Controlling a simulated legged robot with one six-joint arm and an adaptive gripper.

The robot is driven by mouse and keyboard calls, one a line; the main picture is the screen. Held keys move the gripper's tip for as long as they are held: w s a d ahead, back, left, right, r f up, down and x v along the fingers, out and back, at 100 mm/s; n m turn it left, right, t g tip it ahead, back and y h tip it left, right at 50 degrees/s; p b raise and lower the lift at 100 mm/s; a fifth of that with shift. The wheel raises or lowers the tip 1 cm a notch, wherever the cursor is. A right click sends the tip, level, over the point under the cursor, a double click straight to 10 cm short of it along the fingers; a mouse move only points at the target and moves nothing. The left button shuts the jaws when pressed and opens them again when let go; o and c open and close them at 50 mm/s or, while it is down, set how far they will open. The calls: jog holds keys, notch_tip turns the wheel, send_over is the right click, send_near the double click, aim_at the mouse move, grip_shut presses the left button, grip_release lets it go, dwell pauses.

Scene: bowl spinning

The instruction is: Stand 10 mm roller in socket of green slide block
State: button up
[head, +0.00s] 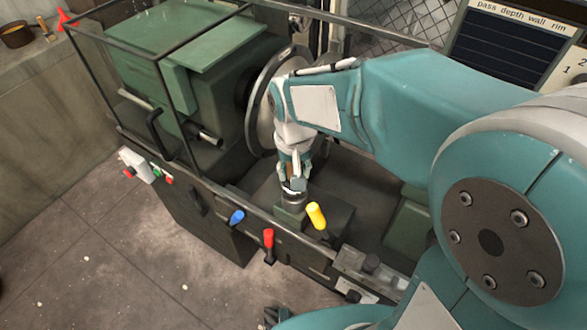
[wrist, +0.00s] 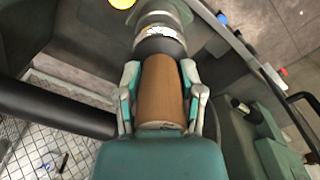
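My gripper (head: 292,180) points down over the green slide block (head: 288,217) on the machine. In the wrist view my gripper (wrist: 159,80) has a finger on each side of the brown wooden handle of the roller (wrist: 160,95) and is shut on it. Beyond the handle the roller has a dark collar, a pale marked band and a grey metal part. In the head view the roller's dark lower part (head: 293,198) shows just above the block, looking close to upright. The socket is hidden, and I cannot tell whether the roller's end is inside it.
Blue (head: 237,216), red (head: 268,239) and yellow (head: 316,215) lever knobs stand close around the block. A large round metal plate (head: 265,105) and a caged green headstock (head: 190,60) rise behind and left. A dark bar (wrist: 55,108) crosses the wrist view's left side.

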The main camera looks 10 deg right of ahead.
jog(key=o, duration=0.3)
notch_tip(320, 180, up, 12)
jog(key=shift+s+f, duration=0.1)
dwell(0.5)
dwell(0.4)
jog(key=s+d+f+t, duration=0.2)
jog(key=s+d+t, duration=0.3)
jog(key=s+d, duration=0.5)
jog(key=shift+s+d, duration=0.4)
jog(key=shift+s, duration=0.75)
